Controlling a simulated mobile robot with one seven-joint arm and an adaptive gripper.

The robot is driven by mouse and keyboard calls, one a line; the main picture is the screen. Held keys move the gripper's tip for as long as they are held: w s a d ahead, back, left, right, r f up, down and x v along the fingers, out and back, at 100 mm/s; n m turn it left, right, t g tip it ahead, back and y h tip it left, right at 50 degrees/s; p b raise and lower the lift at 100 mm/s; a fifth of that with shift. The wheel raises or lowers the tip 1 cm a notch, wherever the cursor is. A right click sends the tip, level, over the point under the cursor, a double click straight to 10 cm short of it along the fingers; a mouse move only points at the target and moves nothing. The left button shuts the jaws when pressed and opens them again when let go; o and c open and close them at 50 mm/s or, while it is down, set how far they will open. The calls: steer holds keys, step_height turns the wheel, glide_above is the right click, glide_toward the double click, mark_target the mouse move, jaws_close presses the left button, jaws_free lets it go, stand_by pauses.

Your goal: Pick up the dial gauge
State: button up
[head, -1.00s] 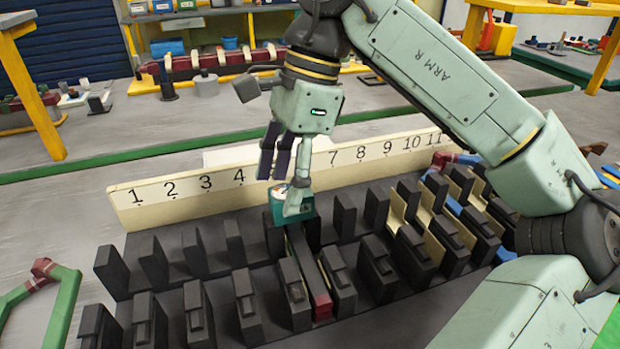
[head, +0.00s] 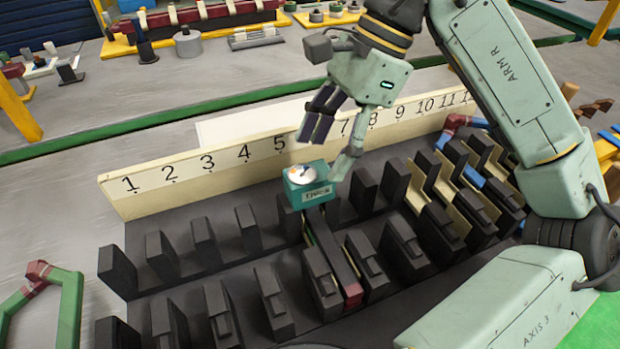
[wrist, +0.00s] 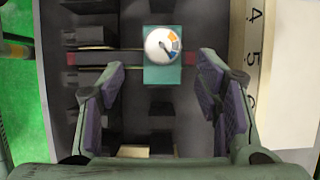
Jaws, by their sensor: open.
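The dial gauge is a teal block with a white round dial and a small label (head: 310,188). It sits upright on a long dark bar with red ends (head: 338,255), between rows of black blocks below the 5 and 6 marks. My gripper (head: 334,140) is open and empty, above and to the right of the gauge in the head view, apart from it. In the wrist view the gauge (wrist: 163,68) lies ahead of the spread fingers (wrist: 163,85), near the middle between them. The gauge's underside is hidden.
A cream number strip (head: 185,174) stands behind the black slot blocks (head: 117,268). Cream and blue pieces fill slots at the right. A green frame with red corners (head: 62,290) lies at the left.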

mark_target(313, 172)
steer(key=shift+p+x, duration=1.2)
steer(key=shift+x, duration=2)
steer(key=shift+w, duration=0.1)
steer(key=shift+c, duration=0.3)
steer(key=shift+r, duration=0.1)
steer(key=c, duration=1.2)
